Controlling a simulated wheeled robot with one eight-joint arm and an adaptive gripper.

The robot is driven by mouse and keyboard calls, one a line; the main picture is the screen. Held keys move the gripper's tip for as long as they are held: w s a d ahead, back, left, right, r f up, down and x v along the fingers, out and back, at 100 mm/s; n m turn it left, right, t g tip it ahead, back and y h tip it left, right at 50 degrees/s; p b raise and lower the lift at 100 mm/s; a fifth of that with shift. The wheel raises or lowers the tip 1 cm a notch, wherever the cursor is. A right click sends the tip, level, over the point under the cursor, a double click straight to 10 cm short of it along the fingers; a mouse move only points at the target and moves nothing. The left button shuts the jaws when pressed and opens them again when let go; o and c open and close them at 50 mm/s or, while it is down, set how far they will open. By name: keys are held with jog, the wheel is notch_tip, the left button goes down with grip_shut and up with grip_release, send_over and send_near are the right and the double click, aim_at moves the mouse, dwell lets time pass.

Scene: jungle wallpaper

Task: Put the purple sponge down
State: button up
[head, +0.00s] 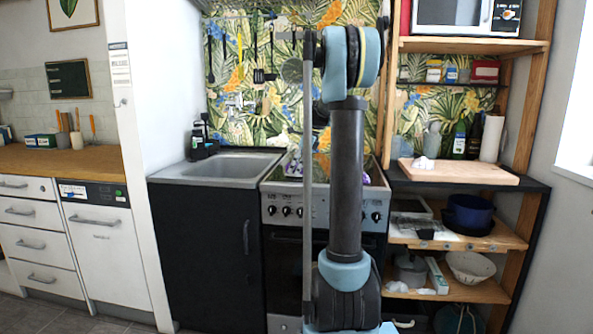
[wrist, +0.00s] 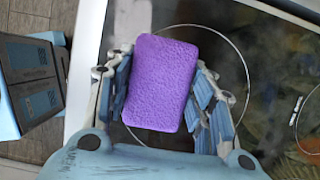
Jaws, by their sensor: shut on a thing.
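The purple sponge (wrist: 160,82) is a rough, rounded block and fills the middle of the wrist view. My gripper (wrist: 157,88) is shut on it, with the jointed blue-grey fingers against its left and right sides. Sponge and gripper are over the dark glass stove top (wrist: 262,75), across a ring marking; I cannot tell whether the sponge touches the glass. In the head view, the stove (head: 282,209) stands behind my arm, which hides much of it. A small purple and pale patch shows above the stove there, too small to make out.
A sink (head: 218,168) in a dark cabinet is left of the stove. Right of it, a wooden shelf unit (head: 468,46) holds a cutting board (head: 460,174), bottles (head: 474,136) and a dark blue pot (head: 468,212). Utensils (head: 240,50) hang on the jungle-patterned wall behind.

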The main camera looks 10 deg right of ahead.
jog(key=shift+f, duration=0.3)
jog(key=o, duration=1.2)
jog(key=v, duration=1.7)
jog(key=shift+r, duration=0.25)
jog(key=s+a+f+n+h, duration=0.15)
jog(key=s+f+n, duration=0.25)
jog(key=s, duration=0.4)
jog(key=s+a+f+n, duration=0.3)
jog(key=s+f+n, duration=0.15)
jog(key=s, duration=0.35)
jog(key=s+a+f+n+h, duration=0.1)
jog(key=s+a+f+n, duration=0.15)
jog(key=s+f, duration=0.4)
jog(key=s+d+f+n+h, duration=0.1)
jog(key=s+f+n, duration=0.9)
jog(key=s+f, duration=0.8)
jog(key=shift+s+d+f+n+t+h, duration=0.2)
jog(key=shift+s+f+n+t+h, duration=0.2)
jog(key=shift+s, duration=0.5)
